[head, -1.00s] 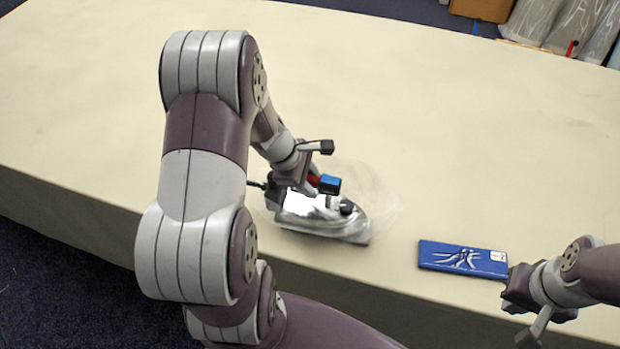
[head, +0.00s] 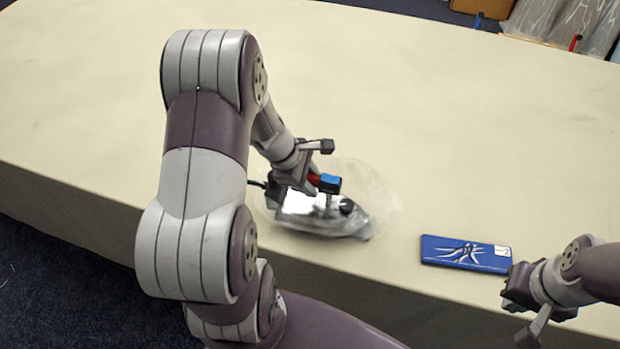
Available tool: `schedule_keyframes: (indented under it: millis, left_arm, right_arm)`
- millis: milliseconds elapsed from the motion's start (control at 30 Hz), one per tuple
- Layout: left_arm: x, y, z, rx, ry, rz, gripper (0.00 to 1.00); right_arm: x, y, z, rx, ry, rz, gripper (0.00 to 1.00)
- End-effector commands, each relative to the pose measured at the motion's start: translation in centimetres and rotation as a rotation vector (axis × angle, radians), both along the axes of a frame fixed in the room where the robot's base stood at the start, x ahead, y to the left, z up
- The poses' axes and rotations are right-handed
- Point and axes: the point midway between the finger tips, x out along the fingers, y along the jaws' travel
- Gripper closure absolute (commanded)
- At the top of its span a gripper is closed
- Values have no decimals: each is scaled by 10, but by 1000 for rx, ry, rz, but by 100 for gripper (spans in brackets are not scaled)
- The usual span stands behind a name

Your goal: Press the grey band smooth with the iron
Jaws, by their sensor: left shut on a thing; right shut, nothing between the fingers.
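The iron (head: 318,217) is silver with a dark rear, and rests on the cloth table near its front edge, tip toward the right. My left gripper (head: 314,170) is shut on it from above; its handle is largely hidden by the gripper. A faint, pale greyish, wrinkled patch (head: 383,205), likely the grey band, spreads around and under the iron. Its part beneath the iron is hidden. My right gripper (head: 521,303) is shut and empty at the right, by the table's front edge, away from the iron.
A blue flat box (head: 462,253) with white streaks and a white label lies right of the iron, close to my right gripper. The pale table (head: 430,110) is clear behind. A brown box (head: 482,8) and grey wrapped items (head: 560,25) stand beyond its far edge.

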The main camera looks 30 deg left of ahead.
Motion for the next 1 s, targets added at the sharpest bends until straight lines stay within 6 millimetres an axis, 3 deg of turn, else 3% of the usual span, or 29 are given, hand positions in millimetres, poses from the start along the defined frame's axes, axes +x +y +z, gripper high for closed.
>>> schedule_keyframes:
  millis: [1000]
  left_arm:
    - [0, 0, -11, -1, -1, 0, 100]
  right_arm:
    - [0, 0, -11, 0, 0, 0, 100]
